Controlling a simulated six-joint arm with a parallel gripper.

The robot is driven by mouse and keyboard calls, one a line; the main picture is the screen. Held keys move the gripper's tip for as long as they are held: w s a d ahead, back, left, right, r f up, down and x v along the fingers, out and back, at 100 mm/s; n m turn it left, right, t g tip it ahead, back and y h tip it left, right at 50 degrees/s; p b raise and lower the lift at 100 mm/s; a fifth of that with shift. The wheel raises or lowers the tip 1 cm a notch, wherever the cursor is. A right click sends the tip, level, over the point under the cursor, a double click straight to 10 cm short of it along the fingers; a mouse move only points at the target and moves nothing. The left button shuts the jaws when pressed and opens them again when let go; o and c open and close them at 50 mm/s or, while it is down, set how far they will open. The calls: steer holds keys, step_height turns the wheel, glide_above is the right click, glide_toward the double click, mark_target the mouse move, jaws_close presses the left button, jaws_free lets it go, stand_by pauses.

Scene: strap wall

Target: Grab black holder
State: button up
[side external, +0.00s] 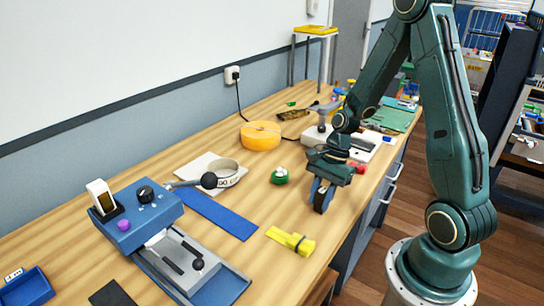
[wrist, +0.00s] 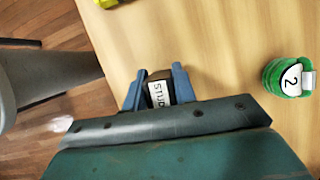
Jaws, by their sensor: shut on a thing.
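The black holder (wrist: 158,79) is dark, with a white label reading "STUD" in the wrist view. It sits between the two blue fingers of my gripper (wrist: 159,76), which is shut on it. In the side view my gripper (side external: 321,197) points down near the front edge of the table. The holder shows there only as a small dark patch (side external: 320,205) between the fingers, mostly hidden. I cannot tell whether it touches the table.
A green round item (side external: 280,176) stands left of my gripper; the wrist view shows it with a "2" label (wrist: 289,76). A yellow item (side external: 291,240) lies nearer the camera.

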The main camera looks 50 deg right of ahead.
mark_target(321, 191)
steer(key=shift+r, duration=0.1)
step_height(321, 191, up, 20)
stand_by(0.7)
steer(key=shift+w, duration=0.1)
stand_by(0.5)
